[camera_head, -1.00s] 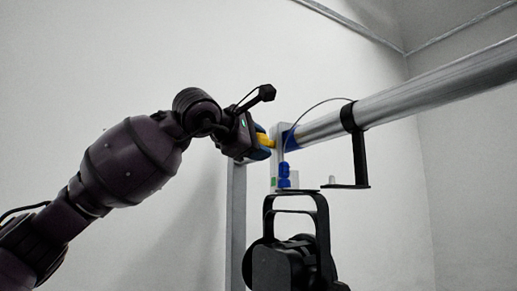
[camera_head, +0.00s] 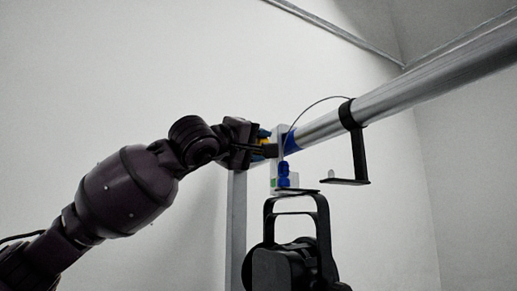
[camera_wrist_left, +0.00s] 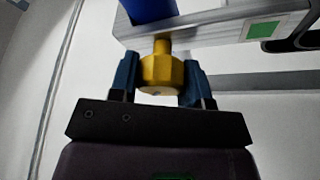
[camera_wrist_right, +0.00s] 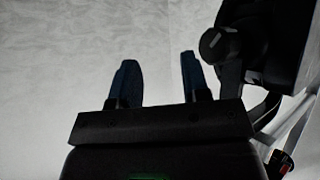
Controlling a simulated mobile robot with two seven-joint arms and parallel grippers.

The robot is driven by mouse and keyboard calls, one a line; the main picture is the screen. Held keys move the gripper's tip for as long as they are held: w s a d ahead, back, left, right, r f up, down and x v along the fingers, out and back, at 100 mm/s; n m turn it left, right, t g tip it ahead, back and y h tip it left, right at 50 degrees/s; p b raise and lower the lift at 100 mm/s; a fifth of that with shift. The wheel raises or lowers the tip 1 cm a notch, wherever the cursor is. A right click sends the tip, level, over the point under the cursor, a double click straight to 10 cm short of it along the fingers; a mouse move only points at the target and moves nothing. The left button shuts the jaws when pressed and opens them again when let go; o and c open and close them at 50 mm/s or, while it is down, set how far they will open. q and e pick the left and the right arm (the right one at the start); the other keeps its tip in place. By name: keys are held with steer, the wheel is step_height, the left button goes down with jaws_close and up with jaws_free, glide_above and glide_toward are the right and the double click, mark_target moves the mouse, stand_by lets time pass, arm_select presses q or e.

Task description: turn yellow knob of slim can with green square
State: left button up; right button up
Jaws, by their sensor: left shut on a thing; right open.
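The yellow knob (camera_wrist_left: 161,73) sits between the blue fingers of my left gripper (camera_wrist_left: 160,82) in the left wrist view. Its stem runs up to a grey clamp bracket (camera_wrist_left: 215,32) that bears a green square (camera_wrist_left: 263,30). In the head view my left gripper (camera_head: 265,143) is shut on the knob (camera_head: 265,141), which is mostly hidden. The black can (camera_head: 290,255) hangs in its yoke below the bracket. My right gripper (camera_wrist_right: 157,82) is open and empty in the right wrist view.
A silver pipe (camera_head: 420,88) runs from the bracket to the upper right. A black bracket (camera_head: 358,155) and a thin cable hang from it. A grey post (camera_head: 237,230) stands left of the can. Black fixture parts (camera_wrist_right: 245,50) are close right of my right gripper.

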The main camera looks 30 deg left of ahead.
arm_select(q)
steer(key=m+h, duration=0.1)
steer(key=m, duration=0.3)
steer(key=shift+t+h, duration=0.4)
steer(key=shift+r+m+h, duration=0.1)
steer(key=shift+m+h, duration=0.7)
steer(key=shift+m, duration=1.2)
arm_select(e)
steer(key=shift+s+f, duration=0.55)
steer(key=shift+w+r, duration=0.1)
steer(key=shift+w, duration=0.05)
